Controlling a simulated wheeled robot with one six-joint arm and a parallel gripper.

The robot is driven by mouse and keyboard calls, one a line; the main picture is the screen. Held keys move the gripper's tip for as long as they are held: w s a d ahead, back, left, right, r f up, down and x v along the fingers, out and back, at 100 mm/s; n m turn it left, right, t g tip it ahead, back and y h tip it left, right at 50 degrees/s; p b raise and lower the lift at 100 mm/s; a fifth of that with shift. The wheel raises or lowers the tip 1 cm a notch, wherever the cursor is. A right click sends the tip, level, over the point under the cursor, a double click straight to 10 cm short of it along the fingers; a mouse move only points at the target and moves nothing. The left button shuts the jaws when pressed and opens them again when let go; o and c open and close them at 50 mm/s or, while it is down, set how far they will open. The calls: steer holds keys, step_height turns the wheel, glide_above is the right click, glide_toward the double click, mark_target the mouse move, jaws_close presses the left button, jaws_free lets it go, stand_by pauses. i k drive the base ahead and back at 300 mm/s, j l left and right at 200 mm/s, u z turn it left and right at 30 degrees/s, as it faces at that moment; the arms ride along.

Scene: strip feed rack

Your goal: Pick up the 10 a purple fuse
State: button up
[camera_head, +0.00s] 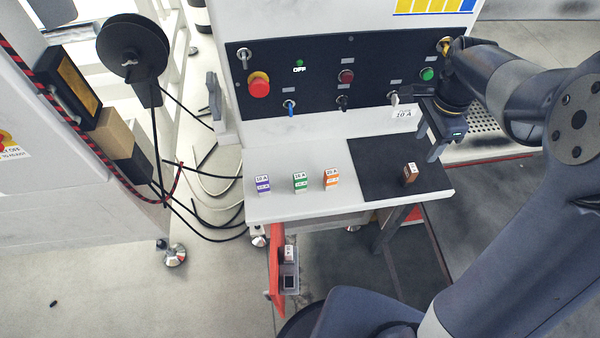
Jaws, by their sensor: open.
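The purple fuse (263,185), a small upright block with a white top label that seems to read 10 A, stands at the left end of the white shelf (318,158). A green fuse (300,183) and an orange fuse (331,179) stand to its right, apart from it. My gripper (434,152) is open and empty above the right part of the shelf, well to the right of the purple fuse. Its fingers point down near a brown fuse (410,173), which stands on a black mat (374,166).
The control panel (320,85) with knobs and switches rises behind the shelf. Loose cables (205,205) lie left of the shelf.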

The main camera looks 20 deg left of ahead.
mark_target(264, 188)
steer(key=u, duration=2.25)
